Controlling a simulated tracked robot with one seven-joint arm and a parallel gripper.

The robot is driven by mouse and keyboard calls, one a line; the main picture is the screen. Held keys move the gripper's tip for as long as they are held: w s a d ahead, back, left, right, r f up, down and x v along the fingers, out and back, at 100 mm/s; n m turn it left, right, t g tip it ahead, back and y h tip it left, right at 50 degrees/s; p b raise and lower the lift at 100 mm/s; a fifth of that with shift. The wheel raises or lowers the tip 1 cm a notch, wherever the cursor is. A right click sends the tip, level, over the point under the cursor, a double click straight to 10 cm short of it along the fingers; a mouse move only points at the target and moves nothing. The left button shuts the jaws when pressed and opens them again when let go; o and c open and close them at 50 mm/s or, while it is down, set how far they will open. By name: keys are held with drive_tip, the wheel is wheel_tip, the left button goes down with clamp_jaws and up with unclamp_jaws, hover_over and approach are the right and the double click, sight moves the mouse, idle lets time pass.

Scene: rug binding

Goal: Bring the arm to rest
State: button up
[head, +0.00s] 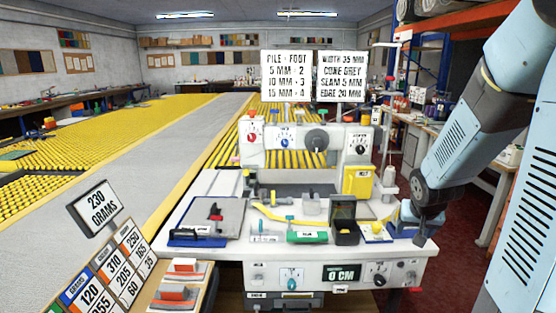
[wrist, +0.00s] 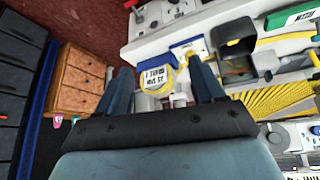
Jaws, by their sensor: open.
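My arm comes in from the right side of the head view, with its upper links raised and its wrist bent downward. My gripper (head: 421,238) hangs at the right end of the white machine table, close to a blue bin. From this side its fingers look narrow, and I cannot tell whether they touch the bin. In the wrist view my gripper (wrist: 160,78) has its two dark fingers spread apart. Nothing is held between them. A yellow round item with a printed label (wrist: 155,79) shows beyond the gap.
The white binding machine (head: 305,140) stands on its table, with a black box (head: 344,232), a yellow strip and a green tool in front. A sign reading 230 grams (head: 95,207) stands at left. Wooden drawers (wrist: 80,80) show in the wrist view. Red floor (head: 455,225) lies open at right.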

drive_tip(key=s+a+r+n+y, duration=0.1)
drive_tip(key=s+a+r+n, duration=0.1)
drive_tip(key=s+a+r, duration=0.4)
drive_tip(key=s+a+r+n+y, duration=0.1)
drive_tip(key=s+a+r, duration=0.5)
drive_tip(key=s+r, duration=0.4)
drive_tip(key=s, duration=0.3)
drive_tip(key=shift+a+r+n, duration=0.4)
drive_tip(key=shift+o, duration=0.4)
